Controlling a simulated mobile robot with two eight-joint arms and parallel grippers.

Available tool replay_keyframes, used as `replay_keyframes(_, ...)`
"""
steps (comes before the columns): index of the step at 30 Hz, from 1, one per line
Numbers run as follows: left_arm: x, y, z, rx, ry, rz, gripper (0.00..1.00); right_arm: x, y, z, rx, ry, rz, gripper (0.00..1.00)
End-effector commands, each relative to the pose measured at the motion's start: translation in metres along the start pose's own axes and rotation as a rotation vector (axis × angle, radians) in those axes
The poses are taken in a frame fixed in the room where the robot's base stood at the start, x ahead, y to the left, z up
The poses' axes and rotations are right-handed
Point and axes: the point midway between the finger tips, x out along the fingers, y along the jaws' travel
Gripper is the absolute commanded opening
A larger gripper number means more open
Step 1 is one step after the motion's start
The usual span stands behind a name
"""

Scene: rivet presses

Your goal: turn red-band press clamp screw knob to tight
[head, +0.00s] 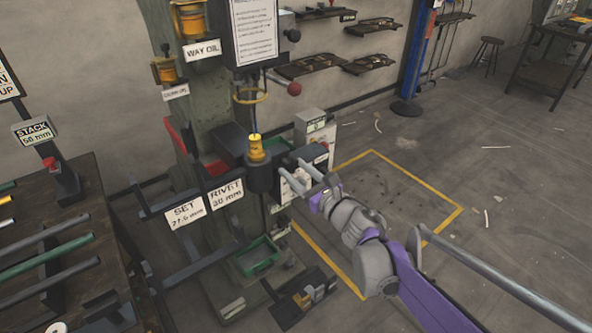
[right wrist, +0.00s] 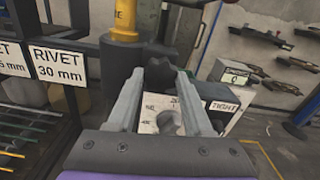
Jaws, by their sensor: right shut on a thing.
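The press (head: 215,130) stands at the middle of the head view, with a yellow-topped dark cylinder (head: 258,175) at its front. A red part (head: 180,140) shows at its left; I cannot make out a red band. My right gripper (head: 290,170) reaches in from the right beside the cylinder. In the right wrist view the dark lobed clamp knob (right wrist: 160,73) sits between my fingertips, and the gripper is shut on it. Behind it is a pale dial plate (right wrist: 160,112), partly hidden by the fingers, with a TIGHT label (right wrist: 223,106) at its right. My left gripper is not in view.
SET and RIVET signs (head: 225,193) hang left of the cylinder. A green tray (head: 257,256) lies low below. A bench with rods (head: 60,240) stands at left. A grey box (head: 312,128) stands behind the gripper. Floor inside the yellow outline at right is mostly clear.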

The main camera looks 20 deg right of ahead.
Motion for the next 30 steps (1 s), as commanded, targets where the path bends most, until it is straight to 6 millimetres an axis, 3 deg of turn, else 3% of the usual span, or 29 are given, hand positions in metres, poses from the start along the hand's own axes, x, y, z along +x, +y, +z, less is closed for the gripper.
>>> replay_keyframes(8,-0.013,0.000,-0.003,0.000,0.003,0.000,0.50,0.000,0.000,0.002,0.159,-0.001,0.001,0.00)
replay_keyframes(30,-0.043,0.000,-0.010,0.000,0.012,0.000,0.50,0.000,0.000,0.001,0.854,-0.001,0.001,0.00)
